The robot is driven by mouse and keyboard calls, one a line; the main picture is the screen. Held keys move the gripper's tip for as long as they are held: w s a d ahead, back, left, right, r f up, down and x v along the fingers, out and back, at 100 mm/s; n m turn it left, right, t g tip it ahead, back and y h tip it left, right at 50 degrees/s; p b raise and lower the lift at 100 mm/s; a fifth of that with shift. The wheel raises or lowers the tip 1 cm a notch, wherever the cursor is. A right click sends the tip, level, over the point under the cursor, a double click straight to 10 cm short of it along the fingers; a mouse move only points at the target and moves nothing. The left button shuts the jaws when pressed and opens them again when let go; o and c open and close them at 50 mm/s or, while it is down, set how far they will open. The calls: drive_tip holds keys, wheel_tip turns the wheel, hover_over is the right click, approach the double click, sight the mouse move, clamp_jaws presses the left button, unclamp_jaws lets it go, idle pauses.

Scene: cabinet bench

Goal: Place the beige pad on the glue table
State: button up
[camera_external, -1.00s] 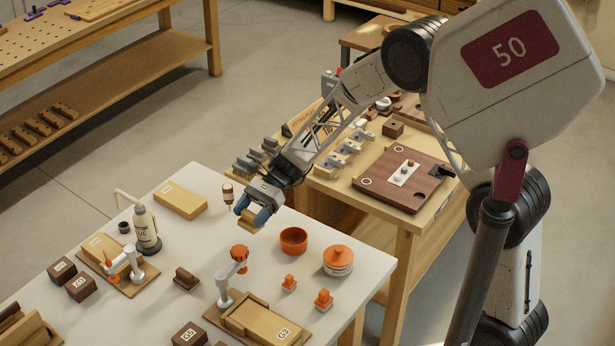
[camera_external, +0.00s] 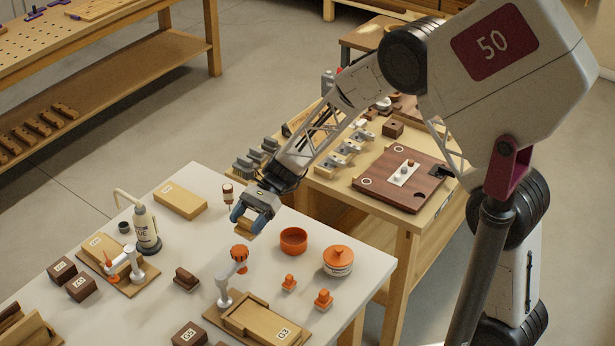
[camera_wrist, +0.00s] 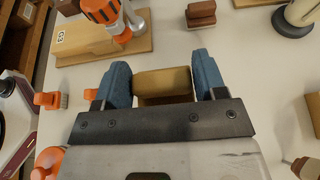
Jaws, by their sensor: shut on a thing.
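My gripper (camera_external: 251,219) is above the white table (camera_external: 190,245), between a small brown-and-white bottle and an orange bowl. Its blue fingers are shut on a beige pad (camera_external: 245,227), which shows between both fingertips in the wrist view (camera_wrist: 164,84). The pad looks held clear of the tabletop, though its exact height is hard to tell. I cannot tell for certain which surface is the glue table. A wooden fixture marked G3 (camera_external: 262,325) with an orange-knobbed clamp (camera_external: 239,258) stands at the front, and also shows in the wrist view (camera_wrist: 100,40).
A glue bottle (camera_external: 146,230), a second clamp fixture (camera_external: 125,268) and a beige block (camera_external: 180,202) are left.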

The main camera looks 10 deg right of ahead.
drive_tip(key=shift+f, duration=3.05)
drive_tip(key=shift+f, duration=1.85)
drive_tip(key=shift+f, duration=0.15)
drive_tip(key=o, duration=0.9)
drive_tip(key=shift+w+d+r, duration=0.1)
drive_tip(key=shift+r, duration=0.1)
drive_tip(key=v, duration=1.1)
drive_tip(key=shift+w+d+r, duration=0.2)
drive_tip(key=shift+d, duration=0.05)
